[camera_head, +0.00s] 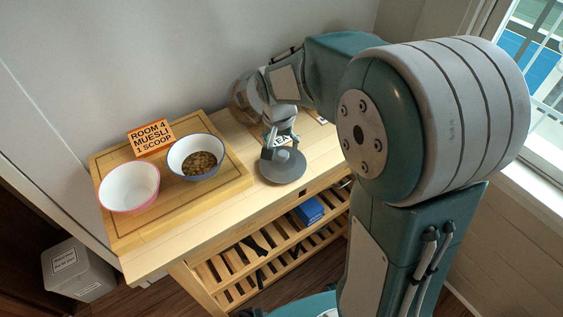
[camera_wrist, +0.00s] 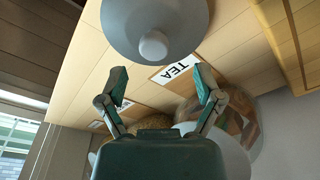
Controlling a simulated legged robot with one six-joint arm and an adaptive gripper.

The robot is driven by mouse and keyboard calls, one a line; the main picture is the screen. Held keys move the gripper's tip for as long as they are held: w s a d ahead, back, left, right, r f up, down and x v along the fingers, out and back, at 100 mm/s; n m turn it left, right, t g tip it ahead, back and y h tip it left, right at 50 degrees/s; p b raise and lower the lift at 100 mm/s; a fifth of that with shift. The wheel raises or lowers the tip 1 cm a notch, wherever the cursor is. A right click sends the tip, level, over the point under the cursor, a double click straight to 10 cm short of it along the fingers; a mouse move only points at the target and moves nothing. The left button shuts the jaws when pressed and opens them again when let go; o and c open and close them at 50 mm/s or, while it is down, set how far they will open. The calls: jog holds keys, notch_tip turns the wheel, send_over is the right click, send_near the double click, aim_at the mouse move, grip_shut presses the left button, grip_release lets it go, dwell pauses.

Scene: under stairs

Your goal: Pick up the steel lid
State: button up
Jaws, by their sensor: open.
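The steel lid (camera_head: 283,168) is a round grey disc with a pale knob on top. It lies flat on the light wooden table, right of the cutting board. In the wrist view the lid (camera_wrist: 165,14) is at the top, partly cut off, with its knob (camera_wrist: 153,46) toward me. My gripper (camera_head: 281,139) is above the lid's far side, close to the knob. In the wrist view my gripper (camera_wrist: 160,76) has its two fingers spread with nothing between them. The knob appears just beyond the fingertips; I cannot tell the exact gap.
A cutting board (camera_head: 229,174) at left holds a pink-white bowl (camera_head: 129,188), a blue-rimmed bowl (camera_head: 196,145) of brown food, and an orange sign (camera_head: 151,138). A TEA label (camera_wrist: 176,70) lies near the lid. A clear jar (camera_wrist: 244,128) stands behind my gripper, near the wall.

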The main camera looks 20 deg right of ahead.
aim_at(283, 153)
jog(key=f, duration=0.5)
jog(key=shift+d, duration=0.4)
jog(key=shift+a, duration=0.1)
grip_shut()
jog(key=shift+r, duration=0.1)
jog(key=shift+r, duration=0.65)
jog(key=s+a+r, duration=0.3)
jog(key=s+r, duration=0.8)
jog(key=s, duration=0.2)
jog(key=shift+s+r, duration=0.35)
